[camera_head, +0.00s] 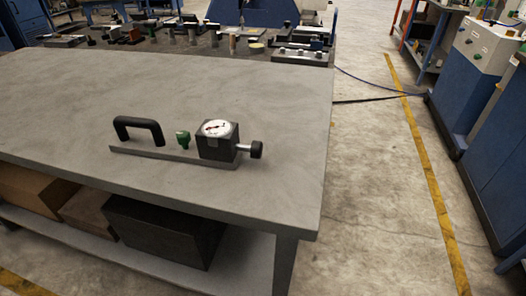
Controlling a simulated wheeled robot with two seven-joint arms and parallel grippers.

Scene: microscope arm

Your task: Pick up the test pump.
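The test pump (219,147) lies on the grey table near its right front part. It has a long flat base plate, a black arched handle at the left end, a small green knob in the middle, and a dark block with a round white gauge at the right. A metal rod with a black knob sticks out to the right. Neither of my grippers shows in the head view. Nothing touches the pump.
The grey table (60,105) is bare around the pump. Several small tools and parts stand on a surface behind it. Boxes sit on the shelf below, including a black box (160,232). Open floor lies to the right, with a blue cabinet (460,90) beyond.

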